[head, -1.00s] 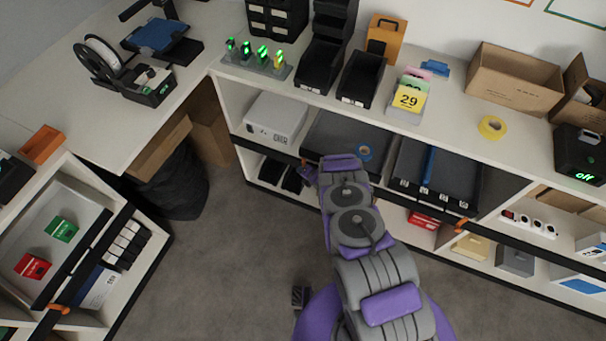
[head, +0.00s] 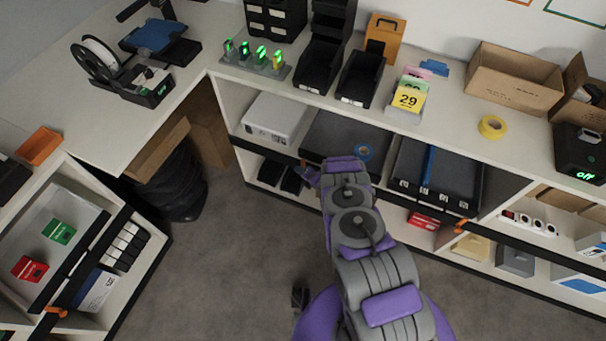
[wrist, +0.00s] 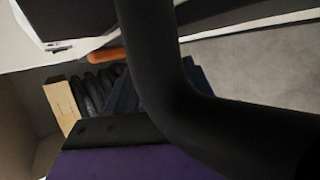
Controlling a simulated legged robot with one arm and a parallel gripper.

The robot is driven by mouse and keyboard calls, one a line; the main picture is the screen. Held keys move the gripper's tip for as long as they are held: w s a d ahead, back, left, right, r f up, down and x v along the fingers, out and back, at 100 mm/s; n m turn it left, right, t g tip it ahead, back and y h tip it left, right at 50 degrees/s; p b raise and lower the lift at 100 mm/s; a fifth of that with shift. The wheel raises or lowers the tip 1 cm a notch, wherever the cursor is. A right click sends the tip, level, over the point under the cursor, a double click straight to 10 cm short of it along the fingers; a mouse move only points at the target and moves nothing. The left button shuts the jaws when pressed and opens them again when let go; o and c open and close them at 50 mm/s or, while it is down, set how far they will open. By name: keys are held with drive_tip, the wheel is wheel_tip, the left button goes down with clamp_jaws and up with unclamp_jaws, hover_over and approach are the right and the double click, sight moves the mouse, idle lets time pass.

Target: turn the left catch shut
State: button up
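An orange catch (wrist: 106,55) shows in the wrist view at the upper left, beside a white edge and partly behind a dark curved finger of my gripper. In the head view, my gripper (head: 311,174) is at the front of the middle shelf unit, near the left end of the dark bar. It is small there and partly hidden by my arm. Another orange catch (head: 461,225) sits on the bar farther right. The wrist view shows no clear gap between fingertips, so I cannot tell the opening.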

drive_tip(key=p+v, duration=0.7)
drive_tip(key=v, duration=1)
drive_tip(key=shift+s+d, duration=0.1)
